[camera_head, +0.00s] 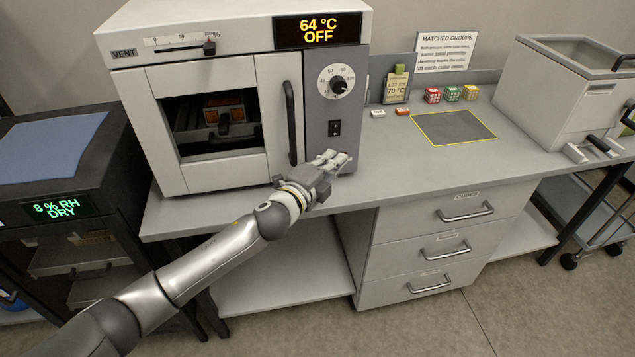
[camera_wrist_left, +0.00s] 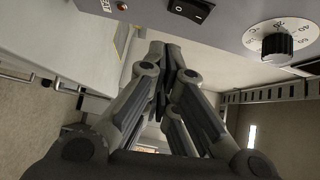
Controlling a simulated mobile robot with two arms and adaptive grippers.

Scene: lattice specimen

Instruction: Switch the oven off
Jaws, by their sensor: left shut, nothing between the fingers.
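The oven (camera_head: 190,45) stands on the bench, its windowed door shut. Its display (camera_head: 318,30) reads 64 °C OFF in orange. A black rocker switch (camera_head: 334,128) sits low on the grey side panel, below the temperature dial (camera_head: 336,85). My left gripper (camera_head: 343,158) is shut and empty, just below the switch and apart from it. The switch also shows at the top of the left wrist view (camera_wrist_left: 192,10), and the dial at its right (camera_wrist_left: 277,42). The closed fingers (camera_wrist_left: 172,60) stand in the middle of that view. My right gripper does not show.
Several cubes, among them a red one (camera_head: 432,95), stand at the back of the bench beside a tagged sample (camera_head: 397,85). A yellow-edged dark mat (camera_head: 455,128) lies right of the oven. The bench front is clear.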

